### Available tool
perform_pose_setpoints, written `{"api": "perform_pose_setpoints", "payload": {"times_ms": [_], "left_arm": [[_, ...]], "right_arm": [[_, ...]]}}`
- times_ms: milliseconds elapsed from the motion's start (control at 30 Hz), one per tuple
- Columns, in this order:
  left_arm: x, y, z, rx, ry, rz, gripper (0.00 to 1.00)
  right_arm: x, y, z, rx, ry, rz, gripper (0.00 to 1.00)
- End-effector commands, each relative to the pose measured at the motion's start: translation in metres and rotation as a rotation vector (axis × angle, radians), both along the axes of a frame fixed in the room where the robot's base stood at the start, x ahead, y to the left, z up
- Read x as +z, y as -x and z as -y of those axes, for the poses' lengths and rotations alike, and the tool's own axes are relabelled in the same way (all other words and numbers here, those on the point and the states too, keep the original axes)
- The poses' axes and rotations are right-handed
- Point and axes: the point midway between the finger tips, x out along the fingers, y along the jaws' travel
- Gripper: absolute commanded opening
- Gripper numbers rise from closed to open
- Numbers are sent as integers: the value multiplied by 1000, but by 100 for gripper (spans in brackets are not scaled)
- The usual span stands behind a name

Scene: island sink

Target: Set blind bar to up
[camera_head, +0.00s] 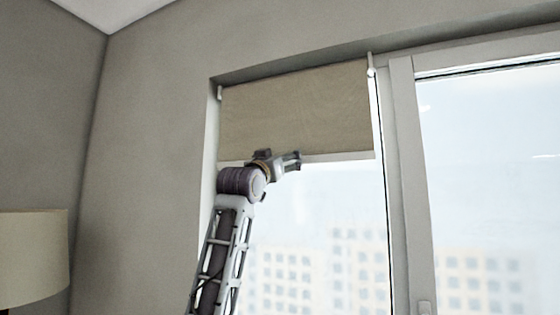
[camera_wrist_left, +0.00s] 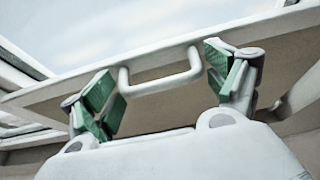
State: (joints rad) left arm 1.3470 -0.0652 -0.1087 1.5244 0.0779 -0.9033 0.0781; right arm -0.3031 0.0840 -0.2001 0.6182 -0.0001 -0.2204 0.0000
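The tan roller blind (camera_head: 300,108) hangs over the upper part of the left window. Its pale bottom bar (camera_head: 345,156) runs along the lower edge of the cloth. My left gripper (camera_head: 296,160) is at that bar, left of its middle. In the left wrist view the bar (camera_wrist_left: 60,90) crosses the picture, with a white U-shaped handle (camera_wrist_left: 160,82) on it. My left gripper (camera_wrist_left: 160,88) is open, its green-padded fingers on either side of the handle and apart from it. My right gripper is not in view.
A window frame post (camera_head: 405,170) stands right of the blind, with a second pane beyond it. A lampshade (camera_head: 32,255) is at the lower left. The glass below the blind is uncovered, with pale buildings outside.

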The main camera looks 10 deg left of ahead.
Motion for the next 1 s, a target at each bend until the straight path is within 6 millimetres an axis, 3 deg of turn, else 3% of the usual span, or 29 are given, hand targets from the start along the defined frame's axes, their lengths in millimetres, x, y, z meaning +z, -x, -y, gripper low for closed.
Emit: {"api": "perform_pose_setpoints", "payload": {"times_ms": [633,1000], "left_arm": [[-1,4,-1,1,-1,2,100],[-10,27,-5,0,-1,4,100]], "right_arm": [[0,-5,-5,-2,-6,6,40],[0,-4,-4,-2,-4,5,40]]}}
